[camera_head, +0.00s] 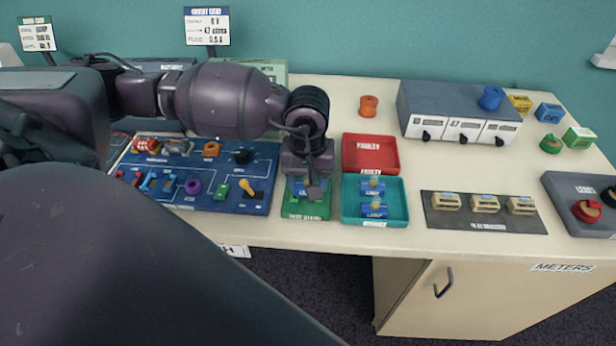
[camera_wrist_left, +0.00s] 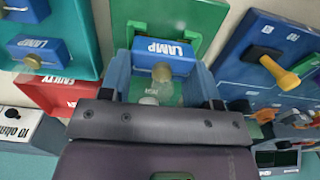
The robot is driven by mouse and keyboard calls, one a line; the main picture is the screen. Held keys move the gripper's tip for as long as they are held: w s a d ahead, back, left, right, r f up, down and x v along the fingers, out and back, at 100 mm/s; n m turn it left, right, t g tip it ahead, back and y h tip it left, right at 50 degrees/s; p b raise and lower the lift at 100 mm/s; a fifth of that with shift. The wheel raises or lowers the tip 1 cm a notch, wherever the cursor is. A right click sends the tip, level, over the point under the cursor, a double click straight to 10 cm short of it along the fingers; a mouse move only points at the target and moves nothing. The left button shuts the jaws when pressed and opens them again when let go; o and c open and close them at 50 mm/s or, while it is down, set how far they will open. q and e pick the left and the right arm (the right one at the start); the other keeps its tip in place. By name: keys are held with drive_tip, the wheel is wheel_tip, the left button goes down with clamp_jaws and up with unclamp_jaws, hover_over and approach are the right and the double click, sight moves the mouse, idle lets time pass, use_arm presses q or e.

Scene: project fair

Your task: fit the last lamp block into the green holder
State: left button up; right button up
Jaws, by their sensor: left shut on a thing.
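The green holder (camera_head: 305,211) stands near the table's front edge, left of the teal tray (camera_head: 347,219). It shows behind the block in the wrist view (camera_wrist_left: 192,15). My left gripper (camera_head: 306,185) is directly over the holder, shut on a blue lamp block (camera_wrist_left: 180,50) with a white LAMP label and a round bulb. The block is at the holder, mostly hidden by the gripper in the head view; I cannot tell whether it is seated. Two other lamp blocks, (camera_head: 372,186) and (camera_head: 373,208), lie in the teal tray. My right gripper is not in view.
A red tray (camera_head: 370,147) labelled FAULTY stands behind the teal tray. A blue board (camera_head: 225,200) with several small parts lies left of the holder. A dark strip (camera_head: 480,224) with beige blocks and a grey meter box (camera_head: 455,98) stand to the right.

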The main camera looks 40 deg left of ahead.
use_arm(q)
drive_tip(key=shift+f, duration=0.15)
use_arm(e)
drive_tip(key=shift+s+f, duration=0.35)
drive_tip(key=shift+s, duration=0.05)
use_arm(q)
drive_tip(key=shift+f, duration=0.15)
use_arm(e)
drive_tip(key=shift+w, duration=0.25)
use_arm(q)
drive_tip(key=o, duration=0.9)
drive_tip(key=shift+o, duration=0.5)
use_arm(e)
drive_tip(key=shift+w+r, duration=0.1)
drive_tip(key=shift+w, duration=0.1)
use_arm(q)
drive_tip(key=shift+o, duration=0.5)
